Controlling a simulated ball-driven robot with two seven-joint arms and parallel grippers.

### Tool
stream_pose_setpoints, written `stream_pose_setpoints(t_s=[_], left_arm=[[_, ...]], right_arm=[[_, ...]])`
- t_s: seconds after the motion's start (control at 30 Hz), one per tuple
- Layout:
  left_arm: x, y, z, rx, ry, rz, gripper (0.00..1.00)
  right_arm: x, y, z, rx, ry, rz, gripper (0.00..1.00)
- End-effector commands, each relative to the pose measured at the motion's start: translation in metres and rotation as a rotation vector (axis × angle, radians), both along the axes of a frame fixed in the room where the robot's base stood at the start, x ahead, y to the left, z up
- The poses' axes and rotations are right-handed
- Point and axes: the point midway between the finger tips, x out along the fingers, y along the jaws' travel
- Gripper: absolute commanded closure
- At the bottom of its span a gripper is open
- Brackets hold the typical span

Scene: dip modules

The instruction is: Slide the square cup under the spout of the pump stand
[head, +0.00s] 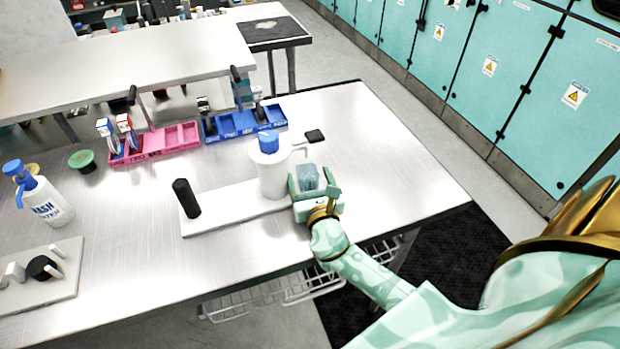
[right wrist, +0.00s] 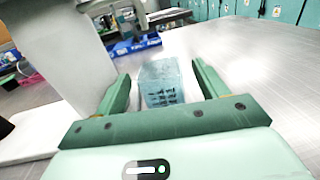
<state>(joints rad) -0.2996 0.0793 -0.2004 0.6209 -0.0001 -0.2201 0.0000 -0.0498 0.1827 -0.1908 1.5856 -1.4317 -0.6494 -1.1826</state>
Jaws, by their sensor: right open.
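The square cup (head: 307,177) is small, pale blue and see-through, and stands on the metal table to the right of the pump stand (head: 271,175). The stand is a white cylinder with a blue top and a thin spout (head: 300,142) pointing right. My right gripper (head: 313,187) is open at table height, its fingers on either side of the cup. In the right wrist view, the cup (right wrist: 160,84) sits between my two green fingers (right wrist: 161,76), with gaps visible beside it. The stand's white column (right wrist: 62,45) is close on the left. My left gripper is out of view.
The stand is on a white board (head: 225,207) with a black cylinder (head: 186,198). Pink (head: 160,143) and blue (head: 240,123) trays stand behind, a wash bottle (head: 45,198) at the left.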

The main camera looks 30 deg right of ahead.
Motion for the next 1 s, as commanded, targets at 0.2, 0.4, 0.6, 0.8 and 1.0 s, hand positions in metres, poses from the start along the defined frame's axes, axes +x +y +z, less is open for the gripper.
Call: stream_pose_setpoints(t_s=[0.2, 0.4, 0.6, 0.8, 1.0], left_arm=[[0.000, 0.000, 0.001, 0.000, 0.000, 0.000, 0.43], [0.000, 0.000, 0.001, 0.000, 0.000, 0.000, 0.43], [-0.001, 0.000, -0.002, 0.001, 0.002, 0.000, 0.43], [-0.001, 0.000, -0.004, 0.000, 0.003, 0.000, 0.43], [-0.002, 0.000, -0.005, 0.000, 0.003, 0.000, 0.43]], right_arm=[[-0.013, 0.005, -0.001, 0.000, 0.002, 0.000, 0.28], [-0.058, 0.022, -0.001, 0.002, 0.003, 0.001, 0.28], [-0.109, 0.040, -0.002, 0.001, 0.004, 0.001, 0.28], [-0.142, 0.053, -0.001, 0.001, 0.003, 0.000, 0.28], [-0.153, 0.057, 0.000, 0.000, 0.000, 0.000, 0.28]])
